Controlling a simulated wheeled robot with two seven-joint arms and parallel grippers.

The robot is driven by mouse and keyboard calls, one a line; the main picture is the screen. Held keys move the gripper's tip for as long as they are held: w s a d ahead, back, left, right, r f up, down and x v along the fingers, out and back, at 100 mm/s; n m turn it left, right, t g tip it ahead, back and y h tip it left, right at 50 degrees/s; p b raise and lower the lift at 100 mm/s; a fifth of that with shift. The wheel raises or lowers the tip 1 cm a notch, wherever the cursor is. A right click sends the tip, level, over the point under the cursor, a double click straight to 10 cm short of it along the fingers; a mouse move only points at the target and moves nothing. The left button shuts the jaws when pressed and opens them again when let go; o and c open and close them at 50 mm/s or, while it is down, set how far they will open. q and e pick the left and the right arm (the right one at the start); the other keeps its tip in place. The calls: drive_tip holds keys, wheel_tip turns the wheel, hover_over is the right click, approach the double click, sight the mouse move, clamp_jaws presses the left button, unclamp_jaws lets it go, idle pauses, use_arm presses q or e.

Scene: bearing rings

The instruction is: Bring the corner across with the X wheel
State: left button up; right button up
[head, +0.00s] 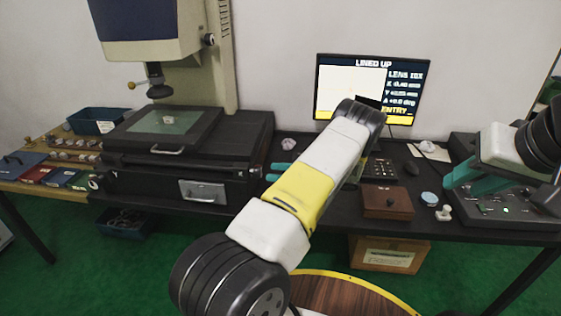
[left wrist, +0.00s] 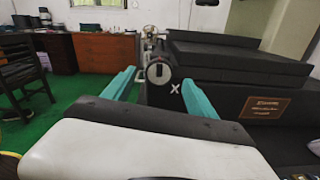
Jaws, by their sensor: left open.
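The X wheel (left wrist: 160,72) is a dark round knob with a pale slot, on the end of the black machine base, beside a white X mark (left wrist: 175,88). My left gripper (left wrist: 160,90) is open, with one teal finger to each side of the wheel in the left wrist view; I cannot tell whether they touch it. In the head view the left gripper (head: 277,171) is partly hidden behind my arm, at the base's right end. The stage glass (head: 168,122) holds a small pale part. My right gripper (head: 462,174) is above the control box; its jaw gap is unclear.
The monitor (head: 373,88) reads LINED UP, LENS 10X and ENTRY, with small readings. The control box (head: 500,205) is at right. Blue bin (head: 95,121) stands far left.

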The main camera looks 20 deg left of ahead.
sight(261, 171)
use_arm(q)
drive_tip(key=x, duration=0.6)
drive_tip(key=shift+s, duration=0.1)
drive_tip(key=c, duration=1.4)
drive_tip(key=n, duration=0.5)
drive_tip(key=shift+d, duration=0.1)
drive_tip(key=o, duration=1.4)
drive_tip(key=v, duration=0.7)
drive_tip(key=shift+d, duration=0.35)
